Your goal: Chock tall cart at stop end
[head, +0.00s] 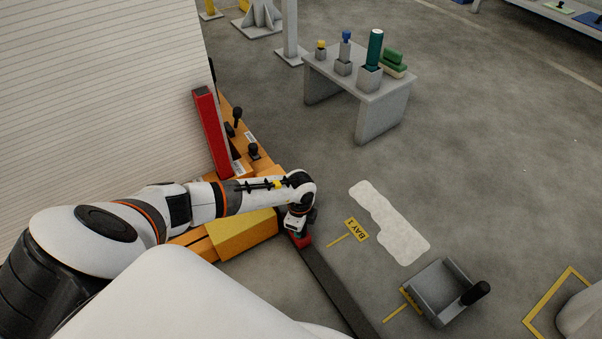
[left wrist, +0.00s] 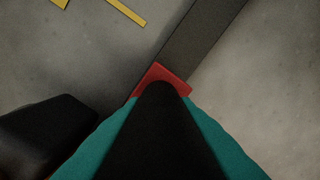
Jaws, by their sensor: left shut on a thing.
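My left gripper (head: 299,228) reaches in from the left and is shut on a small red block (head: 302,241). In the left wrist view the red block (left wrist: 170,73) shows beyond a dark finger and teal parts, over or at a dark strip (left wrist: 200,40). I cannot tell whether it touches the strip. In the head view the dark strip (head: 335,288) runs along the floor toward the bottom. An orange structure (head: 187,238) with a red upright post (head: 213,133) stands at left; I cannot tell whether it is the tall cart. My right gripper is not in view.
A grey table (head: 355,82) holding several small items stands at the back. A grey open bracket (head: 437,290) with a black handle sits on the floor at right. A yellow BAY 1 sign (head: 356,230) and a pale patch (head: 390,222) lie near the strip.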

